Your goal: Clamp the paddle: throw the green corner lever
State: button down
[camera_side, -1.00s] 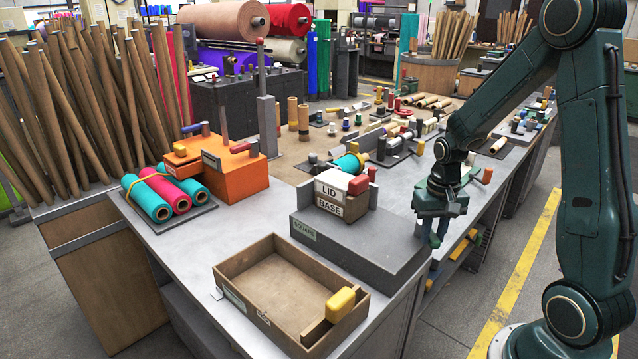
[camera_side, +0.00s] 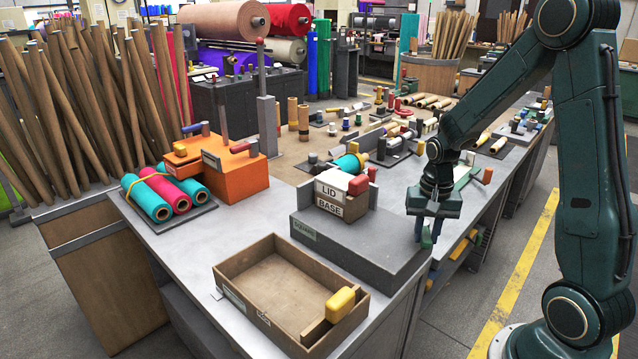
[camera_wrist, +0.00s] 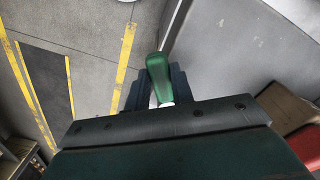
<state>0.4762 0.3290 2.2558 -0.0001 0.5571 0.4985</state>
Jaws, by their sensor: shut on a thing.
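The green lever (camera_wrist: 158,72) stands between my gripper's two dark fingers in the wrist view. My gripper (camera_side: 427,238) is shut on it at the right-hand corner of the bench, beside the grey block (camera_side: 350,245). In the side view the gripper and its fingers hide most of the lever. I cannot pick out the paddle for certain in either view.
An open wooden tray (camera_side: 228,290) with a yellow-handled piece (camera_side: 340,304) stands at the front. An orange box (camera_side: 232,175) and felt rolls (camera_side: 148,198) are at left. Floor beyond the bench edge is clear.

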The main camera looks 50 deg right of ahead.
jog(key=m, duration=0.1)
jog(key=w+m, duration=0.1)
jog(key=m, duration=0.1)
jog(key=shift+w+a+m, duration=0.3)
jog(key=shift+a, duration=0.05)
jog(key=shift+w+a+m, duration=0.1)
jog(key=shift+w+m, duration=0.35)
jog(key=shift+m, duration=0.4)
jog(key=shift+w+m, duration=0.4)
jog(key=shift+m, duration=0.45)
jog(key=c, duration=1.2)
grip_release()
jog(key=shift+r, duration=0.1)
notch_tip(320, 180, up, 14)
